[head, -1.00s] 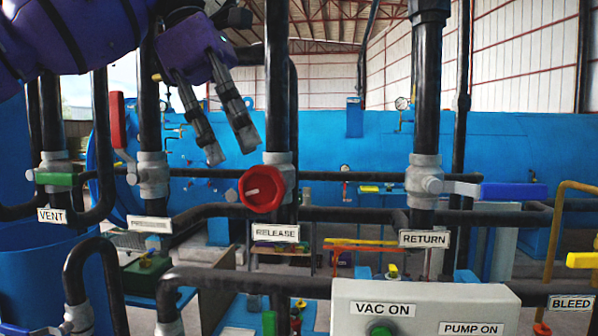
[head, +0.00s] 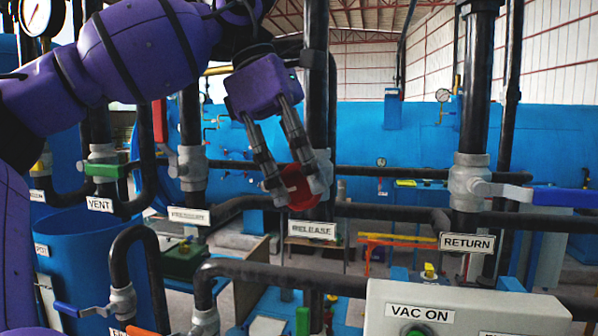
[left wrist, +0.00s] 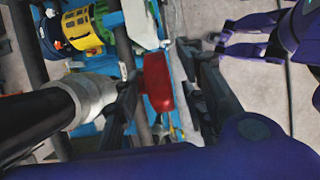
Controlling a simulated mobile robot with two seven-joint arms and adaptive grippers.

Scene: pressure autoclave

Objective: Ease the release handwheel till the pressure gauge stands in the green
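The red release handwheel (head: 297,184) sits on its valve above the RELEASE label (head: 312,230). My left gripper (head: 299,198) reaches down from above with a finger on either side of the wheel, partly hiding it. In the left wrist view the red wheel (left wrist: 158,82) lies between the two dark fingers (left wrist: 160,98). A gap shows beside the right finger, so the gripper looks open around it; contact on the left is unclear. A gauge (head: 38,16) is cut off at the top left, its coloured zones unreadable. A purple part of mine is at the wrist view's upper right, possibly the right gripper.
Dark vertical pipes stand close around the wheel. The green VENT lever (head: 105,171) is to the left, the blue RETURN lever (head: 565,196) to the right. A pale control box (head: 460,300) with VAC ON stands in front, lower right.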

